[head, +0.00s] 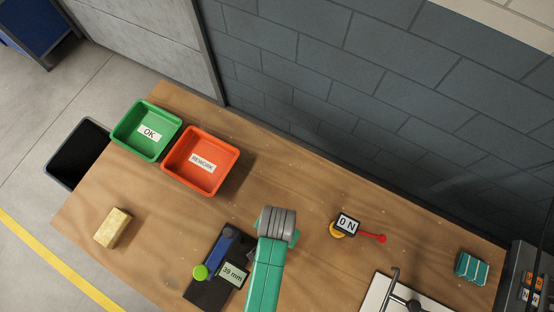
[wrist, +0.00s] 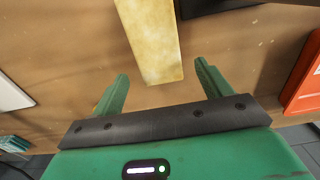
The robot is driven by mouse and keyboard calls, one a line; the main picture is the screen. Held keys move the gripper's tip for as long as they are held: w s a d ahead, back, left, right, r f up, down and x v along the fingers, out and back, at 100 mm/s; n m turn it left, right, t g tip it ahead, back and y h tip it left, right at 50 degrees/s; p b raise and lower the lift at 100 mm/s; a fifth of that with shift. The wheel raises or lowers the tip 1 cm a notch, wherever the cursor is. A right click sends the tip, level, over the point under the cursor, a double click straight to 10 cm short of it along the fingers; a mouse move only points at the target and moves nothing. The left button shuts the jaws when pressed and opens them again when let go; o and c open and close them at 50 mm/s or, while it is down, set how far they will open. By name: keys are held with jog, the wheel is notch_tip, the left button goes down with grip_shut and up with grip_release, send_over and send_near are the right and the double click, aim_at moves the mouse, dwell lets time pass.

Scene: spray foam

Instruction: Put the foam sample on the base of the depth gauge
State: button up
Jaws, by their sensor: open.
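In the wrist view a pale yellow foam block (wrist: 155,45) reaches down from the top edge, its near end in the gap ahead of my fingertips. My gripper (wrist: 160,80) is open, its two green fingers apart and clear of the block. In the head view my arm hides this block and the fingers. The depth gauge has a dark base (head: 203,294), a blue upright, a green knob and a display reading 39 mm; it stands just left of my arm. Another yellow block (head: 113,228) lies at the table's left; I cannot tell which is the sample.
A green OK bin (head: 147,155) and an orange REWORK bin (head: 183,183) stand at the back left. A 0 N gauge (head: 347,224) and a white plate (head: 377,292) are to the right. Teal blocks (head: 472,267) sit far right. Bare wood lies between the left block and the depth gauge.

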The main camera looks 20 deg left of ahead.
notch_tip(320, 180, up, 7)
jog(key=shift+p, duration=0.4)
jog(key=w+r+t, duration=0.5)
jog(key=w+r, duration=0.4)
jog(key=r, duration=0.3)
jog(key=w+r+t, duration=0.5)
jog(key=w+r, duration=0.5)
jog(key=r, duration=0.2)
notch_tip(320, 180, up, 29)
jog(key=d+n+t, duration=0.1)
jog(key=d+t, duration=0.1)
jog(key=t, duration=0.7)
jog(key=shift+d+n+t+y, duration=0.3)
jog(key=shift+d+t, duration=0.1)
jog(key=shift+o, duration=0.3)
jog(key=s+d+r+t, duration=0.1)
jog(key=s+r+t, duration=0.4)
jog(key=r, duration=0.8)
jog(key=s, duration=0.2)
jog(key=shift+s+d+r+n, duration=0.15)
jog(key=shift+s+r+n, duration=0.15)
jog(key=shift+r, duration=0.05)
